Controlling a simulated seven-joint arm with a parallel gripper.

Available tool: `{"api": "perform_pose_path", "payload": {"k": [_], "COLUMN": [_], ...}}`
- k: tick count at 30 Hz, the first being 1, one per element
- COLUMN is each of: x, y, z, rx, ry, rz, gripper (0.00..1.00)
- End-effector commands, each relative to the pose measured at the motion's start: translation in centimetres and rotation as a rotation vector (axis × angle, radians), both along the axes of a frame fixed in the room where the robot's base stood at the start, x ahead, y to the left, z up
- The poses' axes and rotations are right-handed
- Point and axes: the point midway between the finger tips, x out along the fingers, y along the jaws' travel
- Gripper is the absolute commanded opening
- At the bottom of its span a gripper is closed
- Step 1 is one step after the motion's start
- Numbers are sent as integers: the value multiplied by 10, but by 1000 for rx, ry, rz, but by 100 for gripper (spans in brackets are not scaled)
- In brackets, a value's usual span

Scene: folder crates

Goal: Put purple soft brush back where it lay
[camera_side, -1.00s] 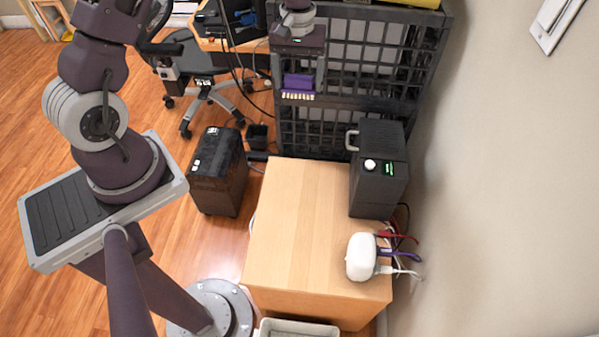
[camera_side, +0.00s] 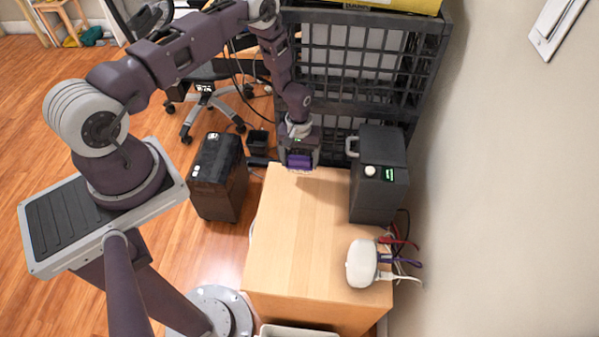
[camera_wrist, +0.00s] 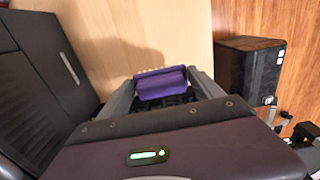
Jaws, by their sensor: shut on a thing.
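The purple soft brush (camera_side: 300,161) is a small purple block; its pale bristles show along one edge in the wrist view (camera_wrist: 161,84). My gripper (camera_side: 300,158) is shut on the brush and holds it over the far end of the light wooden table top (camera_side: 300,225). The wrist view also shows the wooden top (camera_wrist: 120,35) beyond the brush. I cannot tell exactly how high the brush is above the wood.
A dark box with a handle and green display (camera_side: 379,190) stands at the table's right. A white rounded device (camera_side: 361,263) with cables sits at the front right. Black crates (camera_side: 425,70) stand behind. A dark case (camera_side: 217,180) is on the floor at left. The table's middle is clear.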

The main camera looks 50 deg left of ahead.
Motion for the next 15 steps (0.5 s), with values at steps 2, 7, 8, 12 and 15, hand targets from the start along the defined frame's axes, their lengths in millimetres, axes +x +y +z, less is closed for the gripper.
{"api": "perform_pose_path", "payload": {"k": [2,7,8,12,15], "x": [0,0,0,1,1], "y": [0,0,0,0,0], "z": [-14,-45,-48,-49,-49], "rx": [0,0,0,0,1], "ry": [0,0,0,-1,-1], "rz": [0,-1,-1,-1,-1], "gripper": [6,6,6,6,6]}}
